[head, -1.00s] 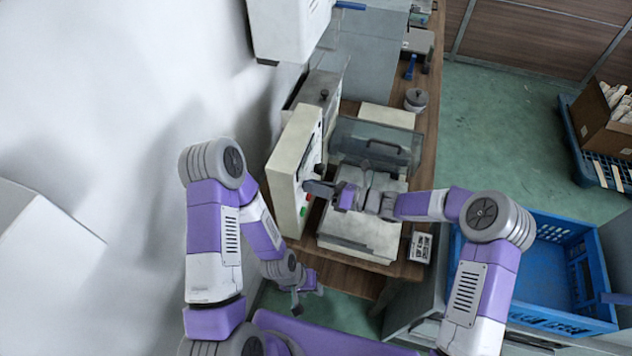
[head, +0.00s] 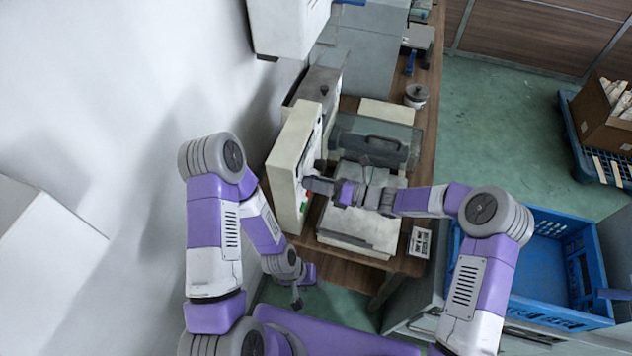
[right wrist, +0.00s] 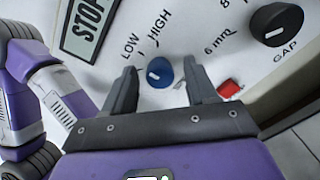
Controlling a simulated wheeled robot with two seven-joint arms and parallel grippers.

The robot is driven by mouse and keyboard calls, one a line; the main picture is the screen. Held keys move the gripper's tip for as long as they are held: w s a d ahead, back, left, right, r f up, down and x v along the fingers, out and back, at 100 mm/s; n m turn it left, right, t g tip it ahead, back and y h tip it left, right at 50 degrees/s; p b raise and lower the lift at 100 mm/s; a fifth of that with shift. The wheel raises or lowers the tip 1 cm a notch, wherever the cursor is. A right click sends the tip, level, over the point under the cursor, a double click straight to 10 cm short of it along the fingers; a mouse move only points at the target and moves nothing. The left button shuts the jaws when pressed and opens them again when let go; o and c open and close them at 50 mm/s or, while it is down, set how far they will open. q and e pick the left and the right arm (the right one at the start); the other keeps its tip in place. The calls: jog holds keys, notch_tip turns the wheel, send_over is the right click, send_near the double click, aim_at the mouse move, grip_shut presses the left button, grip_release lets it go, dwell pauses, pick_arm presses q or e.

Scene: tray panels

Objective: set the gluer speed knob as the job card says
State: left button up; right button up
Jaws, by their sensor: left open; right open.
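The blue knob (right wrist: 160,72) sits on the white panel in the right wrist view, with LOW and HIGH printed above it. A small white mark shows on the knob's left side. My right gripper (right wrist: 162,82) is open, its fingers on either side of the knob; contact cannot be told. In the head view my right gripper (head: 312,186) is at the face of the cream panel box (head: 290,165). A white card (head: 420,242) with dark print, too small to read, is at the table's right edge. My left gripper (head: 298,298) is open, low and away from the panel.
A black GAP knob (right wrist: 277,24) and a red switch (right wrist: 229,89) are right of the blue knob. A STOP label (right wrist: 90,24) is upper left. A machine with a clear cover (head: 376,140) stands beside the panel. A blue crate (head: 545,265) is at the right.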

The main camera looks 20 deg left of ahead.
jog(key=d, duration=0.7)
jog(key=shift+s+d, duration=0.2)
jog(key=shift+d, duration=0.1)
jog(key=shift+s, duration=0.1)
